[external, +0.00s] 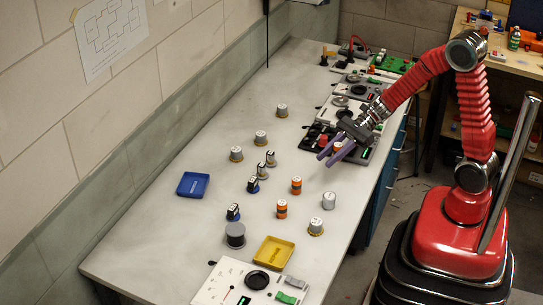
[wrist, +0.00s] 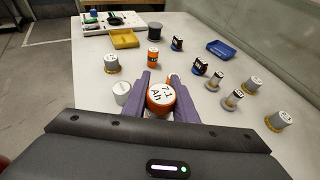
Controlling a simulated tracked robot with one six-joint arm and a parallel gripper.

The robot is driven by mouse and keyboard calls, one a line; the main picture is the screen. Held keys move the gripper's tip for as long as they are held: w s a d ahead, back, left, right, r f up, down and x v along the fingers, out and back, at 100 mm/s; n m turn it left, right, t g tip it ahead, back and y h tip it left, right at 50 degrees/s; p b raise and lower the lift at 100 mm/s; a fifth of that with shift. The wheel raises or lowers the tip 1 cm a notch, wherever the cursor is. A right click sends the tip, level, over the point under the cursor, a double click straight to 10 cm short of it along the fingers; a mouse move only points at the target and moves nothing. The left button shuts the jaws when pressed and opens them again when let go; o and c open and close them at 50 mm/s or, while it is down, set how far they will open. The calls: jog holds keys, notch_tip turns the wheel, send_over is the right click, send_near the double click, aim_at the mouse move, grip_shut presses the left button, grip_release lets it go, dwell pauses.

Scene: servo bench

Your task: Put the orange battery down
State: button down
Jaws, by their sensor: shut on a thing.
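My gripper (external: 328,153), with purple fingers, is shut on an orange battery (wrist: 160,97) with a white top marked "7.1 Ah". A bit of the held battery's orange shows between the fingers (external: 337,147) in the external view. The gripper is above the right edge of the bench, near the dark panel; the exact height is hard to tell. Two other orange batteries stand upright on the bench, one at the middle (external: 296,186) and one nearer the yellow tray (external: 281,209). One of them also shows in the wrist view (wrist: 153,58).
A blue tray (external: 193,184) and a yellow tray (external: 274,252) lie on the grey bench. Silver cylinders (external: 328,201), small dark-and-blue parts (external: 233,212) and a grey spool (external: 235,235) stand around. Panels with dials line the right edge.

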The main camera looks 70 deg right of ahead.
jog(key=shift+a, duration=0.25)
jog(key=w+m+t+h, duration=0.3)
jog(key=w+m, duration=0.1)
jog(key=w, duration=0.7)
jog(key=shift+a+t, duration=0.35)
jog(key=shift+t, duration=0.05)
jog(key=shift+f, duration=2.85)
